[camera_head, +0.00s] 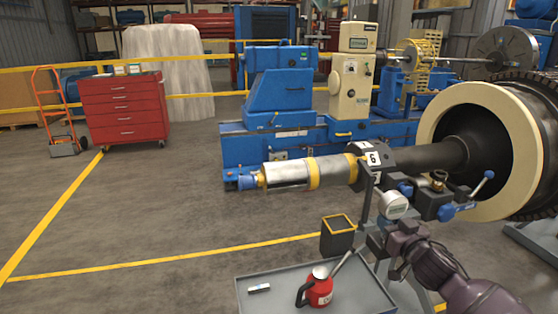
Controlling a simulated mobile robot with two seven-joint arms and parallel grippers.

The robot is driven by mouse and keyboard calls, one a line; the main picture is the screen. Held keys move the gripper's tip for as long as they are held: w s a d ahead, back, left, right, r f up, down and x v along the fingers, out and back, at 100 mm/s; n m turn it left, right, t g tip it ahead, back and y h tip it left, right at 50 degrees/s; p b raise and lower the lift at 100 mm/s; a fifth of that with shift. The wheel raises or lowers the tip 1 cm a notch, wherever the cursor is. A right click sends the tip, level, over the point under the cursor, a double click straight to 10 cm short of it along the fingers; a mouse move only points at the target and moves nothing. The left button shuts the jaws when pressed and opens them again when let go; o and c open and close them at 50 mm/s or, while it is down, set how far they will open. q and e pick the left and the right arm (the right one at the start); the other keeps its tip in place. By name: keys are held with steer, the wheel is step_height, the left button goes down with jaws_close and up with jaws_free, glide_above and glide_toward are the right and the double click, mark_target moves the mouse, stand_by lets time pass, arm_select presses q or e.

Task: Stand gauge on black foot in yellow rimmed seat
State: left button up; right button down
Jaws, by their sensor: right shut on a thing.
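A gauge (393,205) with a round pale face and grey-green display is right of centre, upright and just above my right gripper (402,230). My right gripper comes in from the lower right and is shut on the gauge. Its fingertips are hard to make out against the dark parts behind. I cannot clearly tell the gauge's black foot from the dark clamp parts there. The yellow rimmed seat (338,241) is a dark open-topped box at the tray's back edge, left of and a little below the gauge. The inside looks empty. My left gripper is not in view.
The rotor shaft (330,171) runs just above and behind the gauge. Blue-handled clamps (470,197) are close on its right.

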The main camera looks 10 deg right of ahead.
steer(key=shift+d+r, duration=0.1)
steer(key=shift+r, duration=0.3)
steer(key=s+a+f+h, duration=0.1)
steer(key=s+a+f, duration=0.2)
steer(key=s+a, duration=1)
steer(key=a, duration=0.4)
steer(key=shift+s+a+m, duration=0.2)
steer(key=shift+m, duration=0.2)
steer(key=shift+w, duration=0.1)
